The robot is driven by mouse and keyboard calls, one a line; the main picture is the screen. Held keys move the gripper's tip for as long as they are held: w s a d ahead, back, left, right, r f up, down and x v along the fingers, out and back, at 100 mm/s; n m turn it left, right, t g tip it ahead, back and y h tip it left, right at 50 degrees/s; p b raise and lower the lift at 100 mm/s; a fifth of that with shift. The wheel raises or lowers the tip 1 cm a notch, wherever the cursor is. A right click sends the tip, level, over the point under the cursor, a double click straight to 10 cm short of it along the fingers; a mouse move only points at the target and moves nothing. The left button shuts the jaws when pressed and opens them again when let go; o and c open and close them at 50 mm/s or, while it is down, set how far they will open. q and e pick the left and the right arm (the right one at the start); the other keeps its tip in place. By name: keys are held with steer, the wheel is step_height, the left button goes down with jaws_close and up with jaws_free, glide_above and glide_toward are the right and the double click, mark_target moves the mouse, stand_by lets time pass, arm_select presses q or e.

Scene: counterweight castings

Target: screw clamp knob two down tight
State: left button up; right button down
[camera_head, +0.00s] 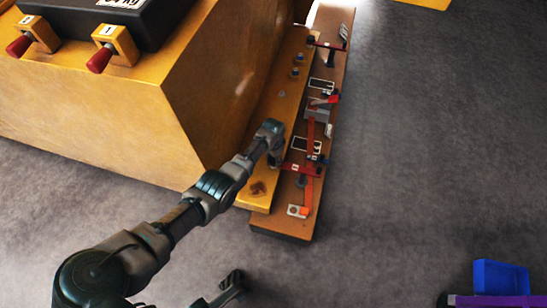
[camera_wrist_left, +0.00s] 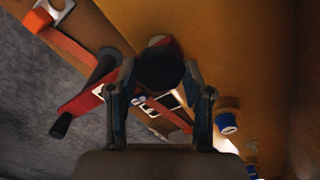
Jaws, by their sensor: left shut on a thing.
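My left gripper (camera_head: 272,150) reaches over the orange ledge beside the casting. In the left wrist view its two fingers (camera_wrist_left: 160,85) stand either side of a dark round clamp knob (camera_wrist_left: 160,68) and are shut on it. The red clamp (camera_head: 300,169) runs from beside the gripper across the narrow bench. In the wrist view the red clamp arm (camera_wrist_left: 85,101) passes to the left of the fingers, with a black handle (camera_wrist_left: 61,125) at its outer end. The fingers hide part of the knob, and its thread is not visible.
A second red clamp (camera_head: 326,44) is at the bench's far end. Red tools lie along the brown bench (camera_head: 283,222). The large yellow casting (camera_head: 205,75) stands left of it. A blue bin (camera_head: 501,277) is at bottom right. Grey floor right of the bench is clear.

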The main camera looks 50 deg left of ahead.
arm_select(q)
steer(key=shift+w+a+r, duration=0.1)
steer(key=shift+w+r, duration=0.05)
steer(key=o, duration=1)
steer(key=shift+c, duration=0.2)
steer(key=shift+o, duration=1.1)
step_height(320, 180, up, 12)
steer(key=shift+f, duration=0.2)
steer(key=shift+a+r, duration=0.1)
